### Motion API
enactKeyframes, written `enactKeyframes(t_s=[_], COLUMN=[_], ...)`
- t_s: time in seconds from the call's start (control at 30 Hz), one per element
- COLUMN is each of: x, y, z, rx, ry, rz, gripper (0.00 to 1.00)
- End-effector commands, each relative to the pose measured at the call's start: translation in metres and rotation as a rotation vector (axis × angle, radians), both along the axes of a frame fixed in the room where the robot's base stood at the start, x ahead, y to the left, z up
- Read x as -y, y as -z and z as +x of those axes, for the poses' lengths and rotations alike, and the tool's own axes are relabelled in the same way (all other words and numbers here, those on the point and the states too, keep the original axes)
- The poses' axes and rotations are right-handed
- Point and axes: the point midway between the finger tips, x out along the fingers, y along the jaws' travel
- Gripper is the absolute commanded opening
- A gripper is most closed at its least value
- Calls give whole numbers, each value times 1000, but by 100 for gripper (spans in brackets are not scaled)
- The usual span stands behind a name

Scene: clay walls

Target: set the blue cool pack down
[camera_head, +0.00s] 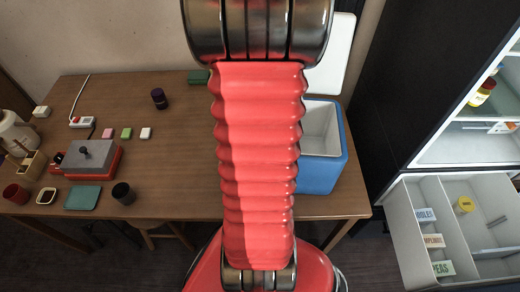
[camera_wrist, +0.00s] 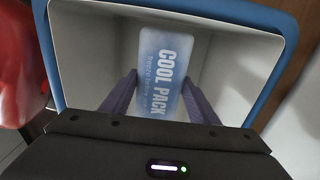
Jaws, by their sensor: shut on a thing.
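The blue cool pack (camera_wrist: 162,72) is a pale blue slab with white lettering reading COOL PACK. In the wrist view it is between the two dark fingers of my gripper (camera_wrist: 160,95), which is shut on it. The pack and fingers are over or inside the white interior of the blue cool box (camera_wrist: 277,45); whether the pack touches the floor of the box cannot be told. In the head view the blue cool box (camera_head: 322,175) stands at the right end of the table, partly hidden by my red arm. My gripper and the pack are hidden there.
The cool box's white lid (camera_head: 336,50) stands open at the back. On the wooden table (camera_head: 172,170) are a red-and-grey appliance (camera_head: 90,160), cups and small blocks at the left. An open fridge drawer (camera_head: 480,215) is at the right.

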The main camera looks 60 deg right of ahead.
Motion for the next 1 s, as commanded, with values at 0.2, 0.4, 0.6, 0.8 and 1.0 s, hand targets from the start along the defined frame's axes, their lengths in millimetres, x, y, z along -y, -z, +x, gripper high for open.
enactKeyframes(t_s=[0.2, 0.4, 0.6, 0.8, 1.0], x=[0, 0, 1, 0, 0], y=[38, 59, 61, 63, 81], z=[0, 0, 0, 0, 0], rx=[-1, 0, 1, 0, -1], ry=[0, 0, 0, 0, 0], rz=[3, 0, -2, -1, 2], gripper=[23, 23, 23, 23, 23])
